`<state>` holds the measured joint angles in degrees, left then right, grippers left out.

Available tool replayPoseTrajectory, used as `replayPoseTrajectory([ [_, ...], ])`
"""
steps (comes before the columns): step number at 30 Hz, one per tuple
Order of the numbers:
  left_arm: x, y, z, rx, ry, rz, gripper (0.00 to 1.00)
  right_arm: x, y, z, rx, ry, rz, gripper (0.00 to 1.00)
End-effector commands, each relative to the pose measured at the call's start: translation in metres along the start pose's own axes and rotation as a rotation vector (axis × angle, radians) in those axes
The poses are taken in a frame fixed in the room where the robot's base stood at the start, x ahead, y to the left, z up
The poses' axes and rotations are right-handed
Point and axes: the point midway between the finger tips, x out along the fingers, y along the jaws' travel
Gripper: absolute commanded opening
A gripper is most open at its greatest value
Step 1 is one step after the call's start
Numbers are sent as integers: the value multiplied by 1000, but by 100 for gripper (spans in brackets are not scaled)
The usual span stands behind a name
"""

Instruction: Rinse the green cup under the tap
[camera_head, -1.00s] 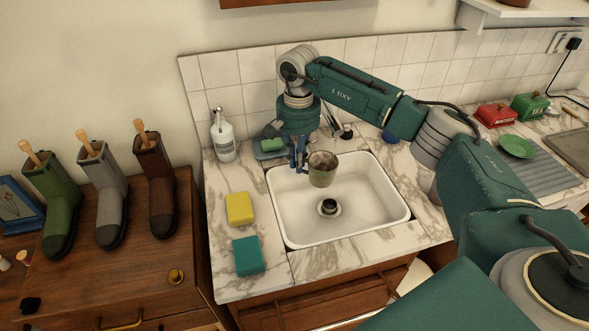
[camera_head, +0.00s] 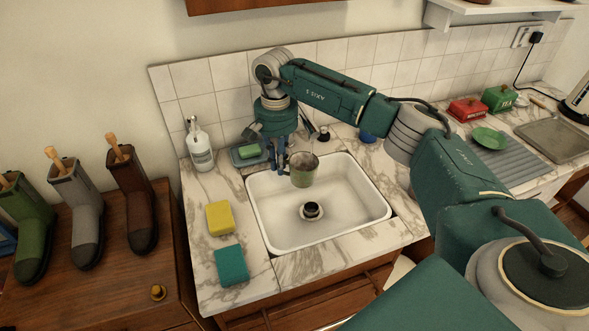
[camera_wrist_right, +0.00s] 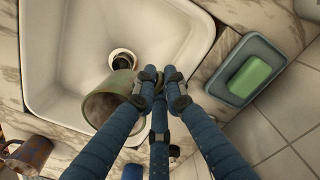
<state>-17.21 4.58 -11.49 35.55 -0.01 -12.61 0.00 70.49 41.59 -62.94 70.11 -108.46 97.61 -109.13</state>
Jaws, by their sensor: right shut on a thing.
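The green cup (camera_head: 303,173) is over the back part of the white sink basin (camera_head: 377,208), above and behind the drain. It looks roughly upright, with a brownish inside. My right gripper (camera_head: 283,164) is shut on its handle side, left of the cup. In the right wrist view, the blue fingers (camera_wrist_right: 160,85) meet at the handle of the cup (camera_wrist_right: 108,100), and the basin lies beyond it. A dark fitting (camera_head: 323,134) behind the sink may be part of the tap; my arm hides much of that area, and I cannot make out running water. My left gripper is not in view.
A soap dish with green soap (camera_head: 249,152) and a pump bottle (camera_head: 199,148) stand left of the sink. A yellow sponge (camera_head: 220,217) and a teal sponge (camera_head: 231,264) lie on the left counter. A green plate (camera_head: 489,138) is on the drainboard at right.

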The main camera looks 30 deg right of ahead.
Motion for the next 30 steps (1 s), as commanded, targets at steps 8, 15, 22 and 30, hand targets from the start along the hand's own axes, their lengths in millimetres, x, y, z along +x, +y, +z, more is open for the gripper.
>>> replayPoseTrajectory([
  [8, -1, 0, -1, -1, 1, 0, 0, 0, 9, 0, 0, 0, 0, 0],
  [15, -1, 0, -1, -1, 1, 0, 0, 0, 9, 0, 0, 0, 0, 0],
  [22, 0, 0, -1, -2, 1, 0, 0, 0, 2, 0, -1, 0, -1, 0],
  [30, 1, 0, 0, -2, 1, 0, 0, 0, -3, 0, 0, 0, 0, 0],
])
